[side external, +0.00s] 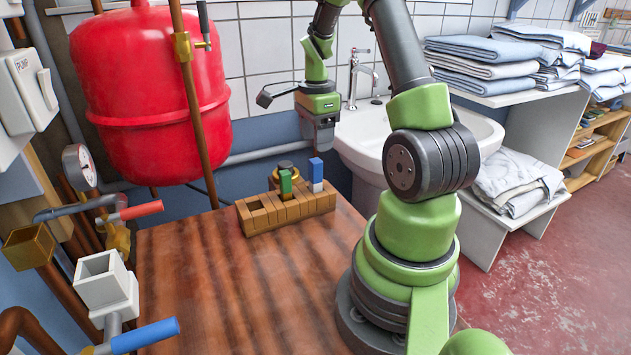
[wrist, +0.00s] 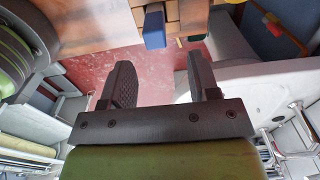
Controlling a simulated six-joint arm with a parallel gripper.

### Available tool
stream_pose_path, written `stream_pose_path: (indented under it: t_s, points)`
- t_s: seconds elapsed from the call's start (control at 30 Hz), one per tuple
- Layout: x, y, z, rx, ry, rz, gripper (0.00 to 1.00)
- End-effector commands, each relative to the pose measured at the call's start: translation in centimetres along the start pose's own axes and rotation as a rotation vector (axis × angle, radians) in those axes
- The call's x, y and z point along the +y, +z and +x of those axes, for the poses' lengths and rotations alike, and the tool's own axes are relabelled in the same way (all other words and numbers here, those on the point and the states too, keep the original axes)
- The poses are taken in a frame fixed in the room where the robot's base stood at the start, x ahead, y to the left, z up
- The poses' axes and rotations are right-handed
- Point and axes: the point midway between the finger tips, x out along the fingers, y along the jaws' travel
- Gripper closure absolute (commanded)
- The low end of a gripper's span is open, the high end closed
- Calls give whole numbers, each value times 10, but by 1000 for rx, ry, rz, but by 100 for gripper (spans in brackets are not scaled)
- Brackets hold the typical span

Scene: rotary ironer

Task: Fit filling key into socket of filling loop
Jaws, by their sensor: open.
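Two keys stand upright in a slotted wooden rack (side external: 262,217): one with a green top (side external: 285,183) and one with a blue top over a white part (side external: 317,174). The frames do not tell which is the filling key. At the left are a white square socket (side external: 103,277) above a blue-handled valve and a brass square socket (side external: 27,246) near a red lever. My gripper (side external: 322,148) is open and empty, just above and behind the blue-topped key. In the wrist view the open fingers (wrist: 160,75) have nothing between them; a blue block (wrist: 154,28) shows beyond them.
The rack stands at the far edge of a wooden table (side external: 215,290), whose middle is clear. A red tank (side external: 150,95) and copper pipe (side external: 192,100) are at the back left. A white basin (side external: 400,130) with a tap is behind my arm. Folded linen (side external: 490,60) lies on shelves at right.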

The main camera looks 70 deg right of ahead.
Motion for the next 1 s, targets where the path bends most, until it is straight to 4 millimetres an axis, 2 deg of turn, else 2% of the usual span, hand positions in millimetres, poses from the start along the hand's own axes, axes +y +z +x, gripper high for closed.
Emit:
stream_pose_path:
  t_s: [0.13,0.37,0.63,0.93,0.97,1.0]
  points:
    - [2,0,24,-1,7,-1,45]
    - [2,0,44,-1,4,-1,45]
    - [6,0,83,-2,4,-3,45]
    - [5,0,90,-2,-1,-3,45]
    - [5,0,90,-2,-1,-3,47]
    - [5,0,90,-2,0,-3,56]
